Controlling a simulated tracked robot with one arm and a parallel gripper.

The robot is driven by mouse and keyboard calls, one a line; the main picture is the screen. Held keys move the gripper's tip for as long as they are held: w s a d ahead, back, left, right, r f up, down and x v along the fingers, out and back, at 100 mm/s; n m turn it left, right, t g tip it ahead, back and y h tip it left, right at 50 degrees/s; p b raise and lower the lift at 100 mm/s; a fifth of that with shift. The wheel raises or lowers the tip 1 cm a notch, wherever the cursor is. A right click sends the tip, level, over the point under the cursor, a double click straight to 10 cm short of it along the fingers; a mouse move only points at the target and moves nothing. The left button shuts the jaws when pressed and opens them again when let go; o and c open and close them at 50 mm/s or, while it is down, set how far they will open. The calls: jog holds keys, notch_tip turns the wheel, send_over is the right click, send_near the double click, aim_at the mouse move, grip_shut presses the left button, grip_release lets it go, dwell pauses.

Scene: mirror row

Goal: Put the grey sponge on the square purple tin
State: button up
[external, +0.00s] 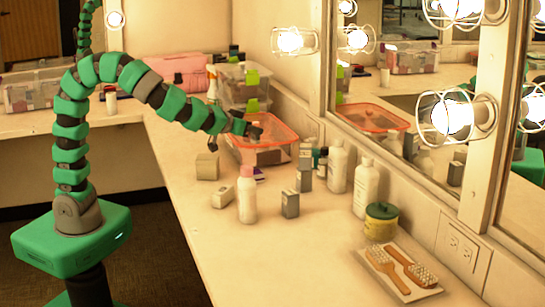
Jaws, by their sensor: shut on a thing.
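A small purple patch (260,175) shows on the counter in front of the bin, low and right of my gripper. It looks like the square purple tin, partly hidden behind the white bottle with a pink cap (247,200).
A beige block (207,167) and a small white box (222,197) stand left of the bottle. Grey boxes (290,204) and white bottles (365,188) stand to the right. The front-left counter is clear.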

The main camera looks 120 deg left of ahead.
notch_tip(320, 180, down, 10)
jog(key=shift+r+b, duration=0.1)
jog(key=shift+b, duration=1.1)
jog(key=shift+f+b, duration=0.25)
jog(key=shift+b, duration=0.1)
jog(key=o, duration=1)
jog(key=shift+r, duration=0.1)
jog(key=shift+c, duration=0.2)
jog(key=shift+r+p, duration=0.15)
jog(key=shift+p, duration=0.2)
jog(key=p+v, duration=0.1)
jog(key=v, duration=1.1)
jog(key=shift+s, duration=0.1)
